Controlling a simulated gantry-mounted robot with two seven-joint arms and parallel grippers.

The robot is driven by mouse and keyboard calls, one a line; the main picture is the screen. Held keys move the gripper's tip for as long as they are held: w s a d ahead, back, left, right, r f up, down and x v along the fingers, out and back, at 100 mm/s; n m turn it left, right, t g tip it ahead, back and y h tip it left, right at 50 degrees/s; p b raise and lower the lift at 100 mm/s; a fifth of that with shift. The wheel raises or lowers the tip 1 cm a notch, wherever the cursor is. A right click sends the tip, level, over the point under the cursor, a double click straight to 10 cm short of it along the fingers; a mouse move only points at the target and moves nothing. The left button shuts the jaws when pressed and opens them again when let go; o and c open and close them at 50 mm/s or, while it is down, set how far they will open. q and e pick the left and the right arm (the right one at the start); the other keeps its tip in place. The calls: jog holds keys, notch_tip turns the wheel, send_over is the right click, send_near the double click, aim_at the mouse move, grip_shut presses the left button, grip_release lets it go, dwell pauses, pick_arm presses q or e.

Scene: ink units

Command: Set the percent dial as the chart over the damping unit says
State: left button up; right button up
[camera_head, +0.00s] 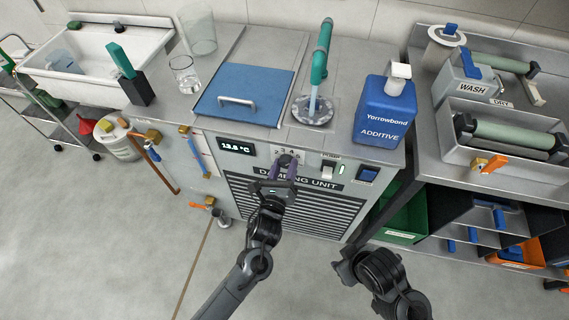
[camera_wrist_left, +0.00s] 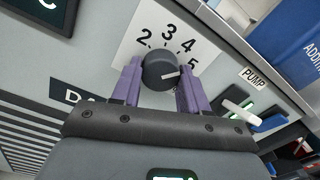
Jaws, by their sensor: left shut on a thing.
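The damping unit (camera_head: 238,172) is a grey cabinet with a front panel. Its percent dial is a round dark knob (camera_wrist_left: 160,70) in front of a white scale plate (camera_wrist_left: 130,48); the numbers 2, 3, 4 and 5 show. A white pointer mark on the knob faces right, close to the 5, which is partly covered. My left gripper (camera_head: 284,166) has its purple fingers on either side of the knob, shut on it; it also shows in the left wrist view (camera_wrist_left: 163,88). My right gripper (camera_head: 345,268) hangs low in front of the cabinet, its fingers unclear. No chart is readable.
A display (camera_head: 236,147) reads 13.8 °C. Right of the dial are a pump switch (camera_head: 327,168) and a blue switch (camera_head: 367,175). A blue additive bottle (camera_head: 385,112) and a blue lid (camera_head: 243,93) are on top. Orange-handled valves (camera_head: 201,206) stick out at left.

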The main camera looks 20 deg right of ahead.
pick_arm(q)
jog(key=n+p, duration=0.2)
jog(key=n, duration=0.2)
jog(key=shift+r+n, duration=0.1)
jog(key=shift+n, duration=0.3)
jog(key=n+p, duration=0.2)
jog(key=n, duration=0.3)
jog(key=shift+n, duration=0.3)
jog(key=n+p, duration=0.1)
jog(key=n, duration=0.4)
jog(key=shift+s+d+t, duration=0.1)
jog(key=shift+t, duration=0.2)
jog(key=n+p, duration=0.1)
jog(key=n, duration=0.4)
jog(key=o, duration=1.1)
